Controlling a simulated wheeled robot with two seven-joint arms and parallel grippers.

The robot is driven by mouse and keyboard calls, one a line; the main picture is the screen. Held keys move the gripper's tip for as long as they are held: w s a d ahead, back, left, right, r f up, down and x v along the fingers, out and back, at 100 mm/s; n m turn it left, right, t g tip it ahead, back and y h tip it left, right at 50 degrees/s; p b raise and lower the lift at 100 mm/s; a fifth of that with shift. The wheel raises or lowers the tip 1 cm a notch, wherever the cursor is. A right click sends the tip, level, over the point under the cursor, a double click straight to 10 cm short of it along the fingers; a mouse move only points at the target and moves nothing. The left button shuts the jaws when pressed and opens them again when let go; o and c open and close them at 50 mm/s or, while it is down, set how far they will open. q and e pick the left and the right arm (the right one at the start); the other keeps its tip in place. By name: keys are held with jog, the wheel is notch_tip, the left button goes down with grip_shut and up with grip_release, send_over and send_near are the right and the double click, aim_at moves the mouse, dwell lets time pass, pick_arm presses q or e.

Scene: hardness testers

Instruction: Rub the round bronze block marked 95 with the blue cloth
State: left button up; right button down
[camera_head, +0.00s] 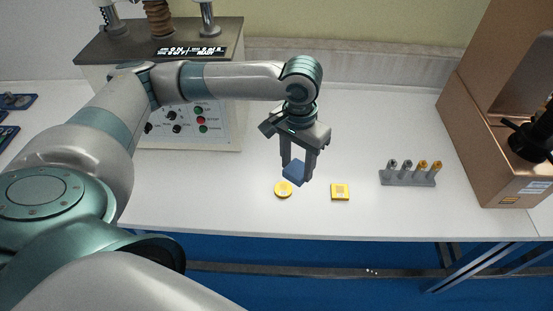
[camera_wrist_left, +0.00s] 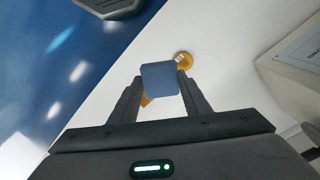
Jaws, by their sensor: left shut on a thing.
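My left gripper (camera_head: 297,172) is shut on the blue cloth (camera_head: 294,172), a small folded blue block shape, and holds it near the round bronze block (camera_head: 283,189). The round block is yellow-gold with a pale label and lies on the white table, just left of and below the cloth in the head view. The mark on its label is too small to read. In the left wrist view the cloth (camera_wrist_left: 160,79) sits between the fingertips, with the round block (camera_wrist_left: 183,58) partly showing beyond it. Whether cloth and block touch I cannot tell. My right gripper is not in view.
A square yellow block (camera_head: 340,192) lies right of the round one. A grey rack (camera_head: 408,178) with several indenters stands further right. A hardness tester (camera_head: 200,75) stands behind my left arm and a copper-coloured machine (camera_head: 490,140) at the right. The table's front edge is close.

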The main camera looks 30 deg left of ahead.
pick_arm(q)
jog(key=w+a+f+m, duration=0.1)
jog(key=w+a+f, duration=0.1)
jog(key=a+f, duration=0.4)
jog(key=shift+a+m+p, duration=0.3)
jog(key=shift+a+p, duration=0.05)
jog(key=shift+a, duration=0.4)
jog(key=shift+f, duration=0.15)
